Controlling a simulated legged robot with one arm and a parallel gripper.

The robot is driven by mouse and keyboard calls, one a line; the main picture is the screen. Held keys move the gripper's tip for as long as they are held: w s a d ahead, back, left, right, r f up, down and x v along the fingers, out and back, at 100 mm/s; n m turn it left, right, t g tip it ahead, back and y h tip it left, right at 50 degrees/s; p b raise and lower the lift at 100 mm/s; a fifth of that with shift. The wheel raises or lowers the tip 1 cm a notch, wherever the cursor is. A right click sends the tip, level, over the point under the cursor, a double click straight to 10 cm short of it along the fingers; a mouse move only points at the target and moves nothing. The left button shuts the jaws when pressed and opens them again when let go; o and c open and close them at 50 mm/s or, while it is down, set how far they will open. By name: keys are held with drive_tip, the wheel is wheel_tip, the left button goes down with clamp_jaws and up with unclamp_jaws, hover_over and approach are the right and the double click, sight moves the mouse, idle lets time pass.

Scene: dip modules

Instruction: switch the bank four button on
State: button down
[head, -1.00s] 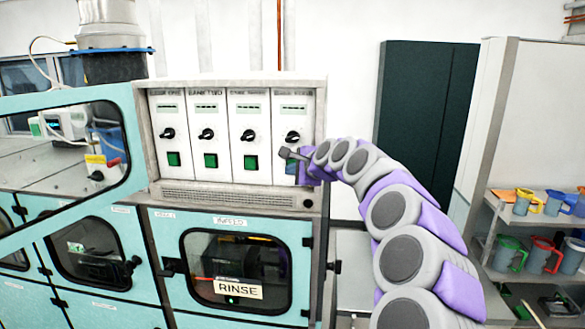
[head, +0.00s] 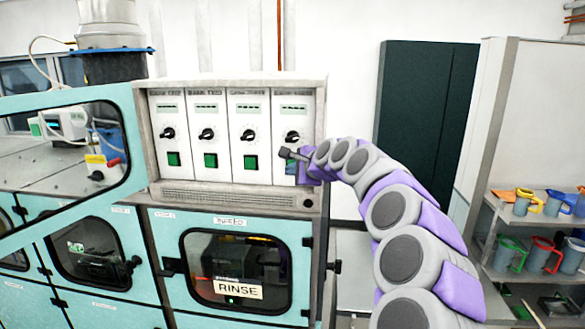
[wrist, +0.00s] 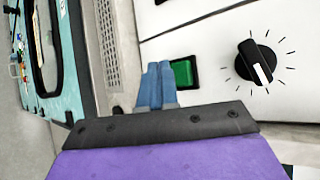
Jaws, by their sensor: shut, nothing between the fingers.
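The bank four module (head: 297,108) is the rightmost of the white panels, with a black knob (head: 292,137) and a small display above it. In the head view its lower button is hidden behind my gripper (head: 291,168). In the wrist view a green square button (wrist: 182,73) in a dark frame shows just beyond the blue fingertips, beside a black dial (wrist: 255,62) with a white pointer. My gripper (wrist: 157,85) is shut and empty, its fingertips at the button's edge and partly overlapping its frame. I cannot tell whether they touch it.
Three similar modules with green buttons stand to the left, including the neighbouring one (head: 249,162). A vented grille (head: 220,196) and a teal cabinet with a RINSE sign (head: 239,290) are below. Shelves with coloured jugs (head: 525,202) stand at the far right.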

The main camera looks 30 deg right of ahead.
drive_tip(key=shift+w, duration=0.1)
drive_tip(key=shift+w+d+p, duration=0.15)
drive_tip(key=shift+w+p, duration=0.05)
drive_tip(key=shift+p, duration=0.1)
drive_tip(key=shift+w+d+r+p, duration=0.1)
drive_tip(key=shift+w+d+p, duration=0.1)
drive_tip(key=shift+w+p, duration=0.15)
idle(1.0)
drive_tip(key=shift+s, duration=0.1)
idle(0.3)
drive_tip(key=shift+s+a, duration=0.35)
drive_tip(key=shift+s, duration=0.25)
